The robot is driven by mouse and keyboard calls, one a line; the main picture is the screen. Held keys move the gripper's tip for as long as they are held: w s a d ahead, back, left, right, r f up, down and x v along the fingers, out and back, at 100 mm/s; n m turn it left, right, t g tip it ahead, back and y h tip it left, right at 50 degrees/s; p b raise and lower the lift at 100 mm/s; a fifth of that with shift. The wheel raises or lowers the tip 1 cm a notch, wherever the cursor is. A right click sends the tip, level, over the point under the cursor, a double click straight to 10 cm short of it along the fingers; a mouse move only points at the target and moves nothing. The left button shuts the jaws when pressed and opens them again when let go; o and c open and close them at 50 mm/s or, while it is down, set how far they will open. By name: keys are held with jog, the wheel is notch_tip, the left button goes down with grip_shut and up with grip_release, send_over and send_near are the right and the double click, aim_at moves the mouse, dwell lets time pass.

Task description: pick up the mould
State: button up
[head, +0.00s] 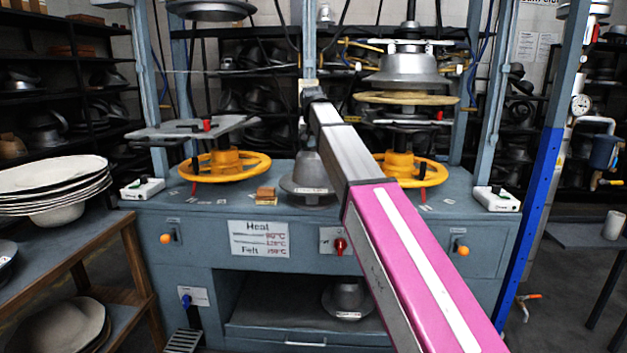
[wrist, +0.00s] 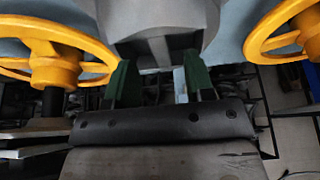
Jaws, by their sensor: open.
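The mould is a grey metal hat form with a wide brim (head: 303,185). It sits on the blue-grey press table between two yellow handwheels, partly hidden by my arm in the head view. In the wrist view the mould (wrist: 150,22) fills the top middle, beyond my fingertips. My gripper (wrist: 158,68) is open, with its two green-padded fingers apart and pointing at the mould. I see nothing held between them. Whether the fingers touch the mould I cannot tell. In the head view my gripper cannot be made out clearly.
Yellow handwheels stand left (head: 228,164) and right (head: 424,171) of the mould. A small brown block (head: 265,193) lies to its left. Another grey mould (head: 347,298) sits in the lower opening. Upright posts and hanging cables surround the press. Stacked pale plates (head: 52,180) are at left.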

aim_at(314, 149)
jog(key=x, duration=0.3)
jog(key=shift+w+f, duration=0.2)
jog(key=shift+f, duration=0.05)
grip_shut()
jog(key=shift+r, duration=0.1)
